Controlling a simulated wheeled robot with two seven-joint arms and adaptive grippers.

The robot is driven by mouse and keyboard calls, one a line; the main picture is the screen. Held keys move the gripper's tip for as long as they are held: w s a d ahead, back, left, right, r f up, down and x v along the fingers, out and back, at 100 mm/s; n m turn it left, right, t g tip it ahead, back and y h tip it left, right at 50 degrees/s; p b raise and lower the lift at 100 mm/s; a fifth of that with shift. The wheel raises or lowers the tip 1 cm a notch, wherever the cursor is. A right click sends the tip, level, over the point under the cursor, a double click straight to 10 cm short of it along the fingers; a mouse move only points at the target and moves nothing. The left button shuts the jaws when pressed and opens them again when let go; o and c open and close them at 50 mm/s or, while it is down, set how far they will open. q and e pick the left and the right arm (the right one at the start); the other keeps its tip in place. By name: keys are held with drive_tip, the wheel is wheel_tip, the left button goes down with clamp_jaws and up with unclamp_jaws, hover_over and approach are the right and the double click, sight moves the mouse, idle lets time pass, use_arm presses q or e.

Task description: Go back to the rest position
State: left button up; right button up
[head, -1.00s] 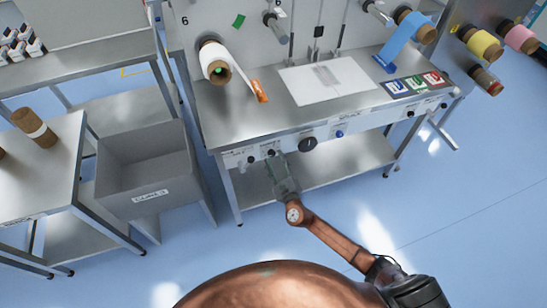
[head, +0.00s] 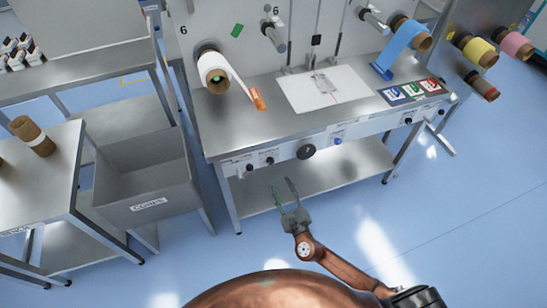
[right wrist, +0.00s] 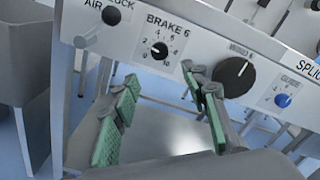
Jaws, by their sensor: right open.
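My right gripper (head: 285,194) is open and empty in the head view, in front of and below the front panel of the steel workbench (head: 220,135). Its green-padded fingers also show in the right wrist view (right wrist: 165,115), spread apart, with nothing between them. In that view the panel's "BRAKE 6" knob (right wrist: 159,51) and a large black knob (right wrist: 233,77) are beyond the fingers, with a gap between in the head view. My left gripper is not in any view.
A grey bin (head: 150,206) stands left of the bench, beside a steel table (head: 40,190) holding a brown-cored roll (head: 32,136). A white roll (head: 214,72) and a blue roll (head: 408,36) hang over the bench. The blue floor (head: 450,220) at right is clear.

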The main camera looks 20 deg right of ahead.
drive_tip(key=s+d+f+m+g+h, duration=0.1)
drive_tip(key=s+d+f+m+g, duration=0.1)
drive_tip(key=d+f+m, duration=0.45)
drive_tip(key=s+d+f+m+g+h, duration=0.1)
drive_tip(key=d+f+m+g+h, duration=0.15)
drive_tip(key=f, duration=0.75)
drive_tip(key=s+d+f+m+g, duration=0.35)
drive_tip(key=s+f+m, duration=0.3)
drive_tip(key=f, duration=0.25)
drive_tip(key=s+d+f+m+g, duration=0.2)
drive_tip(key=s+d+f+m, duration=0.25)
drive_tip(key=s+f, duration=0.4)
drive_tip(key=s+f+m+g+y, duration=0.1)
drive_tip(key=s+f+m+g, duration=0.2)
drive_tip(key=s+f+m, duration=0.55)
drive_tip(key=s+f+m+g, duration=0.2)
drive_tip(key=s+f+m, duration=0.3)
drive_tip(key=s, duration=0.6)
drive_tip(key=s+a+f+m+g+y, duration=0.1)
drive_tip(key=s+a+f+m, duration=0.1)
drive_tip(key=s, duration=0.7)
drive_tip(key=s+a+f+m+g, duration=0.1)
drive_tip(key=s+f+m, duration=0.3)
drive_tip(key=s, duration=0.6)
drive_tip(key=m, duration=0.2)
drive_tip(key=shift+s+a+m+g+y, duration=0.15)
drive_tip(key=shift+a+m+g+y, duration=0.15)
drive_tip(key=shift+a+m+y, duration=0.1)
